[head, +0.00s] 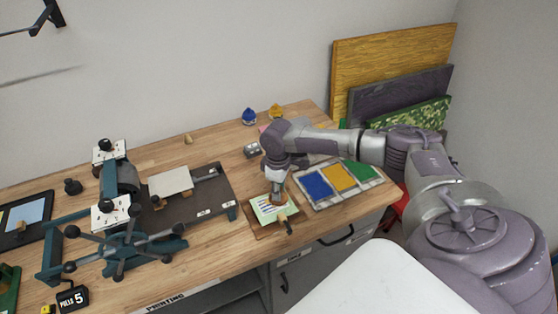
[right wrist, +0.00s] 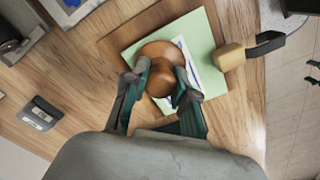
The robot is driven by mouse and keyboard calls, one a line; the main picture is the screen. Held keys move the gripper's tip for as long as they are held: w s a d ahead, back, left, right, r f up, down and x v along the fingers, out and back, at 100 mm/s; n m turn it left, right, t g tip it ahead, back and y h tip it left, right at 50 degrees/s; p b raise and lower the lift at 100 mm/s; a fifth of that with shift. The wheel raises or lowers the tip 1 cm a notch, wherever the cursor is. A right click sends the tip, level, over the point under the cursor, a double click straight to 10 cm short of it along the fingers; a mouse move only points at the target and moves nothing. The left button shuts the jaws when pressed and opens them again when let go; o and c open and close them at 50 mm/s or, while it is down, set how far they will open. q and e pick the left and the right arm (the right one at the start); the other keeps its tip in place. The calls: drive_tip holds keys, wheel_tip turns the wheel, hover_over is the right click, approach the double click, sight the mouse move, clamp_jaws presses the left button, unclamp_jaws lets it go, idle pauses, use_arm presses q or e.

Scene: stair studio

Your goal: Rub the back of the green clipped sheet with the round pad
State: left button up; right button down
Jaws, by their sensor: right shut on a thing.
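The green sheet (head: 262,204) lies on a brown wooden board (right wrist: 118,42) near the table's front edge; it also shows in the right wrist view (right wrist: 201,38). A smaller white and blue piece (right wrist: 190,62) lies on it, partly covered. A wooden clip with a dark handle (right wrist: 232,56) sits at the sheet's edge. My right gripper (right wrist: 160,90) is shut on the knob of the round wooden pad (right wrist: 158,52). The pad is over the sheet and seems to rest on it; contact underneath is hidden. My left gripper is not in view.
A press with a spoked wheel (head: 125,241) fills the table's left. A tray with blue, yellow and green panels (head: 341,178) lies right of the sheet. Blue (head: 249,116) and yellow (head: 276,110) items stand behind.

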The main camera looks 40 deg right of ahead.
drive_tip(key=shift+w+a, duration=0.1)
drive_tip(key=shift+a, duration=0.7)
drive_tip(key=shift+p, duration=0.3)
drive_tip(key=shift+w+a+p, duration=0.2)
drive_tip(key=shift+a+p, duration=0.15)
drive_tip(key=shift+a, duration=0.4)
drive_tip(key=shift+w+a+p, duration=0.15)
drive_tip(key=shift+a+p, duration=0.05)
drive_tip(key=shift+a, duration=0.4)
drive_tip(key=shift+w+a+p, duration=0.15)
drive_tip(key=shift+a, duration=0.4)
drive_tip(key=shift+s+d+p, duration=0.25)
drive_tip(key=shift+d, duration=0.75)
drive_tip(key=shift+s+d+p, duration=0.25)
drive_tip(key=shift+d+p, duration=0.05)
drive_tip(key=shift+d, duration=0.65)
drive_tip(key=shift+s+d+p, duration=0.25)
drive_tip(key=shift+d, duration=0.75)
drive_tip(key=shift+s+p, duration=0.2)
drive_tip(key=shift+p, duration=0.2)
drive_tip(key=shift+s+a+p, duration=0.15)
drive_tip(key=shift+s+p, duration=0.25)
drive_tip(key=shift+w+a+p, duration=0.25)
drive_tip(key=shift+a+p, duration=0.05)
drive_tip(key=shift+a, duration=0.8)
